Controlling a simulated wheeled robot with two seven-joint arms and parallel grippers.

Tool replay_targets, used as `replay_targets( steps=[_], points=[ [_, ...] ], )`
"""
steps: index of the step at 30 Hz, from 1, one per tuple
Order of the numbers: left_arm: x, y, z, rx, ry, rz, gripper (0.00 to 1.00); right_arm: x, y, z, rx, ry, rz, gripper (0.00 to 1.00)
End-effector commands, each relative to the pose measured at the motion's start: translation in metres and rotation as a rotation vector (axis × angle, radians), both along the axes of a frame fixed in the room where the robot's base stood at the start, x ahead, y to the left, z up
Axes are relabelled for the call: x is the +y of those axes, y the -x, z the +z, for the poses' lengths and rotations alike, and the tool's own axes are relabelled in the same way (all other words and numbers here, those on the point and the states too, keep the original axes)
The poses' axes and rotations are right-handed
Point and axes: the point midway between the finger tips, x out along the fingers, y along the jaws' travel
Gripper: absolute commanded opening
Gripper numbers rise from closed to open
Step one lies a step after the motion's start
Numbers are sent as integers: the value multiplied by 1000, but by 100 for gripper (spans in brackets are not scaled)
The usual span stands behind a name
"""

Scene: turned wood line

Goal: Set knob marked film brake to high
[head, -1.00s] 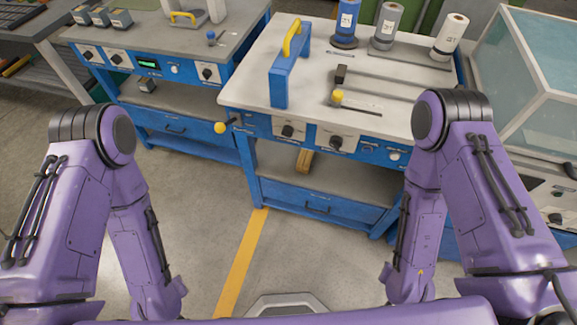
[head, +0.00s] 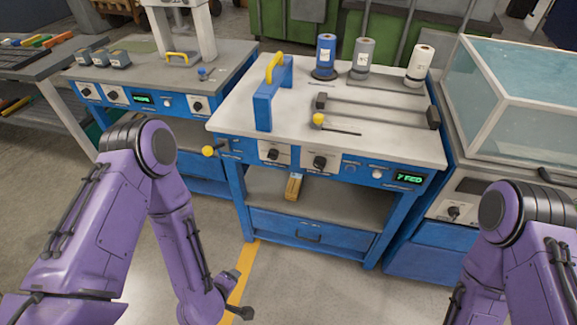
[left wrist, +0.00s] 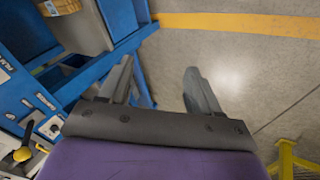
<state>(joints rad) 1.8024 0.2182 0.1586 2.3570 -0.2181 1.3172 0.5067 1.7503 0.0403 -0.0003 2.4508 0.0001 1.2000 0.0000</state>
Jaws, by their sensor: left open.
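The wrapping bench's blue front panel has two black knobs on white plates, a left knob (head: 272,154) and a right knob (head: 319,162). Their labels are too small to read in the head view, so I cannot tell which is film brake. In the left wrist view a partly cut-off label (left wrist: 4,72) on the blue panel seems to begin with "FILM". My left gripper (head: 241,292) is open and empty, low over the floor in front of the bench, apart from the panel. Its spread fingers also show in the left wrist view (left wrist: 160,72). My right gripper is out of view.
A yellow ball-ended lever (head: 208,151) sticks out at the panel's left end. A green display (head: 409,179) is at its right. A blue drawer (head: 310,233) sits below. A glass-topped cabinet (head: 520,100) stands right, another bench (head: 150,90) left. Floor in front is clear.

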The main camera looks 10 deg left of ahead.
Motion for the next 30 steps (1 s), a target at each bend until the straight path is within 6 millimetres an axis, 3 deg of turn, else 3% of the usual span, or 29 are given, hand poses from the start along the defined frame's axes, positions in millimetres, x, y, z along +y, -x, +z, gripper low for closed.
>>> replay_targets(
  steps=[1, 2, 3, 6, 9, 12, 15, 30],
  points=[
    [-19, -44, -20, -132, 195, 177, 63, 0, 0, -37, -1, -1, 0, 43],
    [-29, -71, -15, -213, 336, 288, 63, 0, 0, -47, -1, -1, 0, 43],
    [-41, -106, -5, -312, 529, 425, 63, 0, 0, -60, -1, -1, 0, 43],
    [-51, -181, 37, -515, 1009, 695, 63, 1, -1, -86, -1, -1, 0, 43],
    [-45, -230, 84, -633, 1411, 842, 63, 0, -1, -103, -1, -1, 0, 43],
    [-36, -254, 118, -683, 1671, 900, 63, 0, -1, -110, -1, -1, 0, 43],
    [-32, -265, 135, -696, 1780, 915, 63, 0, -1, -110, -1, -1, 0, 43],
    [-36, -357, 137, -691, 1785, 917, 63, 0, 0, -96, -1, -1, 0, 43]
  ],
)
